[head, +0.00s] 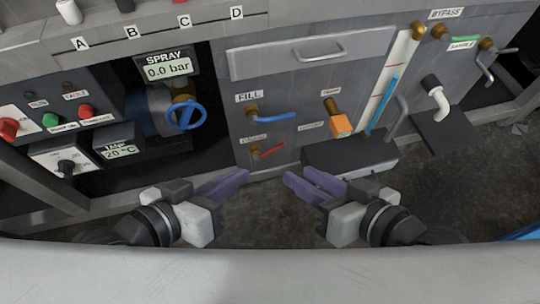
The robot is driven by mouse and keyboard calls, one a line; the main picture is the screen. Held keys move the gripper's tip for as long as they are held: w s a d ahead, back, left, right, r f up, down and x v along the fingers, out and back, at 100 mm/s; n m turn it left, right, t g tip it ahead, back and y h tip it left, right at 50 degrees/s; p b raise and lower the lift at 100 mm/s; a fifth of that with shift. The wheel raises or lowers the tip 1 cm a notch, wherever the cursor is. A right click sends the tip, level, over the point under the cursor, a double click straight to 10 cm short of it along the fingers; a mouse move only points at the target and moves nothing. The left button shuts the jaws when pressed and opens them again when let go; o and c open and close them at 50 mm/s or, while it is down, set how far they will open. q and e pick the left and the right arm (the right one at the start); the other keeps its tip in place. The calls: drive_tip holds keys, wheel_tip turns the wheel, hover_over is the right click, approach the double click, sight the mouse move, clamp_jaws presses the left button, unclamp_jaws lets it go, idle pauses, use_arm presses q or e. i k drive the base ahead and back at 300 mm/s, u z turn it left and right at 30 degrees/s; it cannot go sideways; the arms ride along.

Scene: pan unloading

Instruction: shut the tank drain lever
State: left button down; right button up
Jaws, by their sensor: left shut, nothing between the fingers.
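The tank front (285,100) stands ahead of me. A red lever (271,150) on a brass valve sits low on it, beside a small label that is too blurred to read. The lever points right and slightly upward. A blue lever (275,116) sits above it under the FILL label. My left gripper (245,174) is shut and empty, below and left of the red lever and apart from it. My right gripper (298,174) is below and right of the red lever, with its fingers a little apart and nothing between them.
A blue handwheel (186,115) is at left under the SPRAY display. An orange-handled valve (340,124), a sight tube (394,72) and a white elbow spout (437,98) are at right. A dark box (350,155) juts out behind my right gripper. Floor shows between the grippers.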

sight(258, 157)
drive_tip(key=k, duration=1)
drive_tip(key=u, duration=1.2)
drive_tip(key=i, duration=1.1)
drive_tip(key=z, duration=1.35)
